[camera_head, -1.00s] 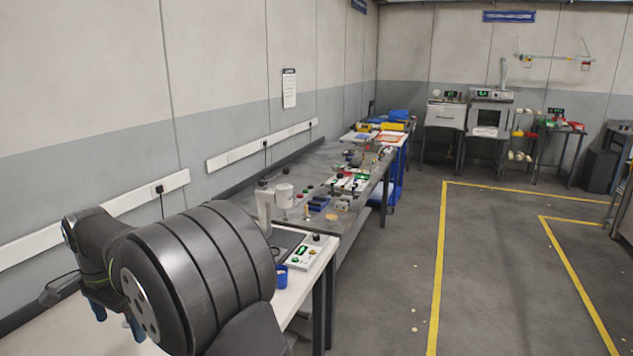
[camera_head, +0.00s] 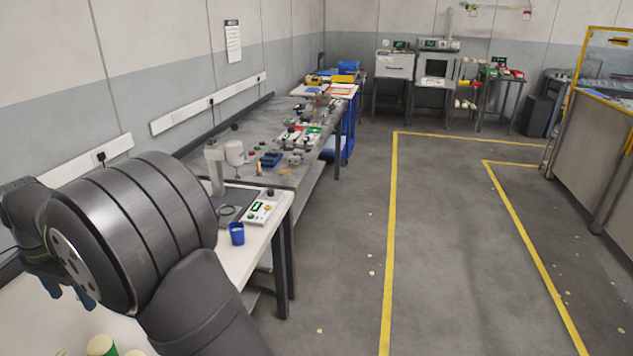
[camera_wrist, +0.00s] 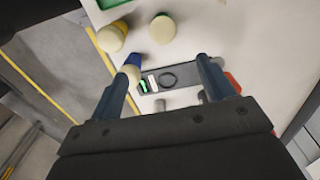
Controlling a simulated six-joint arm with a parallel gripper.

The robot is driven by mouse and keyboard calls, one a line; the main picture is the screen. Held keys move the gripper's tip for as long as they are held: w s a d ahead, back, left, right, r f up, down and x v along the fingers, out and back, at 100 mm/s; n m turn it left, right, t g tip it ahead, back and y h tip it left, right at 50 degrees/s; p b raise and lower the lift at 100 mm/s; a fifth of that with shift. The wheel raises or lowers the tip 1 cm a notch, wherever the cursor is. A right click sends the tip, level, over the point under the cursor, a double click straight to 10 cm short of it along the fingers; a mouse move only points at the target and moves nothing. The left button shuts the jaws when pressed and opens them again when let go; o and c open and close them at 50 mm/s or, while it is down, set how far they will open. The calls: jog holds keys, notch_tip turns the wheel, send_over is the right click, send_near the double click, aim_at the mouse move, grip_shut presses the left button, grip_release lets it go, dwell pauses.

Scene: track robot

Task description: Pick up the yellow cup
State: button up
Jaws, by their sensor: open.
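In the head view a pale-topped green cup (camera_head: 101,345) is cut by the bottom edge. A blue cup (camera_head: 237,233) stands near the table's edge. My gripper (camera_wrist: 162,68) is open, with its two fingers apart above the table and nothing seen held. In the head view its blue fingers show at the far left, partly behind my arm.
The white table (camera_head: 262,245) carries a control box (camera_head: 262,212). In the wrist view a green tray (camera_wrist: 112,3) is at the top, and a red-orange thing (camera_wrist: 233,83) is beside the right finger. Grey floor (camera_head: 345,270) is open right of the table.

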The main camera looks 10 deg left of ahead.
jog(key=shift+d, duration=0.1)
send_over(129, 354)
notch_tip(129, 354, down, 3)
jog(key=f, duration=0.7)
jog(key=d+f, duration=0.1)
jog(key=f, duration=0.2)
jog(key=shift+s+f, duration=0.4)
jog(key=shift+f, duration=3)
jog(key=c, duration=1)
jog(key=shift+c, duration=0.2)
jog(key=shift+r, duration=0.15)
